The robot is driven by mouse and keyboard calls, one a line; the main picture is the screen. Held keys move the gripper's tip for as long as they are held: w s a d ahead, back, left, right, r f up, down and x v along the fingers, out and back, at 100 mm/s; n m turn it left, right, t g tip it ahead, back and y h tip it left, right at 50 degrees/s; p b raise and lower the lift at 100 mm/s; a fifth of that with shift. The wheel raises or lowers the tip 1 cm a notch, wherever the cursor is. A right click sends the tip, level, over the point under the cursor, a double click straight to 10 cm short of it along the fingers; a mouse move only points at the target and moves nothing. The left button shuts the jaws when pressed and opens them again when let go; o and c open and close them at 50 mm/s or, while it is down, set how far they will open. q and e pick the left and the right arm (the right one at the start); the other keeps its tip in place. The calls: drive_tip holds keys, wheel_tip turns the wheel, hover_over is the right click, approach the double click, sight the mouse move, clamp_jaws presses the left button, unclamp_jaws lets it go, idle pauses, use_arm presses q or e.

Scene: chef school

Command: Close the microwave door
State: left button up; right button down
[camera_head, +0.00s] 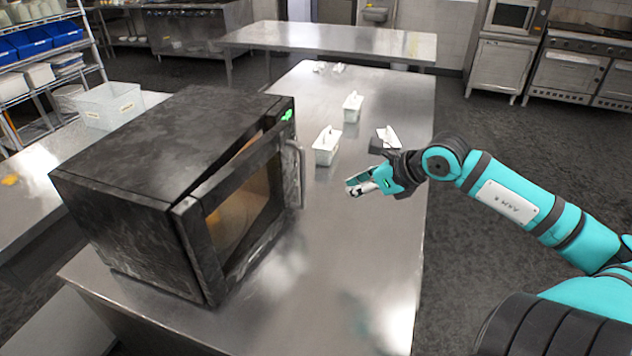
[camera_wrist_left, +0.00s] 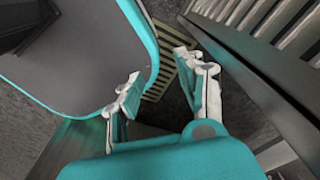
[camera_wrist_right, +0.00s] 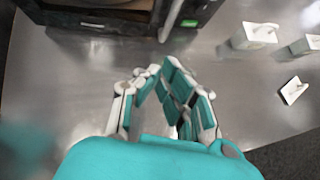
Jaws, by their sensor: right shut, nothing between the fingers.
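A dark, worn microwave (camera_head: 150,150) stands on the steel table at the left in the head view. Its door (camera_head: 240,210) is slightly ajar, with a gap along the top edge and a vertical handle (camera_head: 297,172) at its right side. My right gripper (camera_head: 357,186) is shut and empty, to the right of the handle and apart from it, above the table. In the right wrist view the closed fingers (camera_wrist_right: 168,85) point toward the microwave front (camera_wrist_right: 110,15) at the top. My left gripper (camera_wrist_left: 160,85) is open and empty in the left wrist view, over the floor beside my base.
The steel table (camera_head: 330,260) is bare in front of the door. White containers (camera_head: 326,146) (camera_head: 352,106) and a small white card-like item (camera_head: 388,137) stand behind my right gripper. A shelf rack with blue bins (camera_head: 28,40) is at far left.

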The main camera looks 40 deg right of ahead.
sight(305, 179)
drive_tip(key=shift+w+a+r+p+x, duration=0.1)
drive_tip(key=shift+w+r+p+x, duration=0.25)
drive_tip(key=shift+x, duration=1.8)
drive_tip(key=shift+w+a+r+p+x, duration=0.1)
drive_tip(key=shift+w+r+p+x, duration=0.2)
drive_tip(key=shift+x, duration=1.8)
drive_tip(key=shift+w+r+p+x, duration=0.25)
drive_tip(key=shift+r+p+x, duration=0.1)
drive_tip(key=shift+x, duration=1.8)
drive_tip(key=shift+w+f+b, duration=0.15)
drive_tip(key=shift+w+b, duration=0.2)
drive_tip(key=shift+b, duration=0.15)
drive_tip(key=shift+n+y, duration=0.7)
drive_tip(key=shift+n, duration=0.2)
drive_tip(key=w+b, duration=0.1)
drive_tip(key=w, duration=0.1)
drive_tip(key=w+a+b, duration=0.1)
drive_tip(key=w+b, duration=0.1)
drive_tip(key=shift+a, duration=0.15)
drive_tip(key=shift+r, duration=0.25)
drive_tip(key=shift+w, duration=0.1)
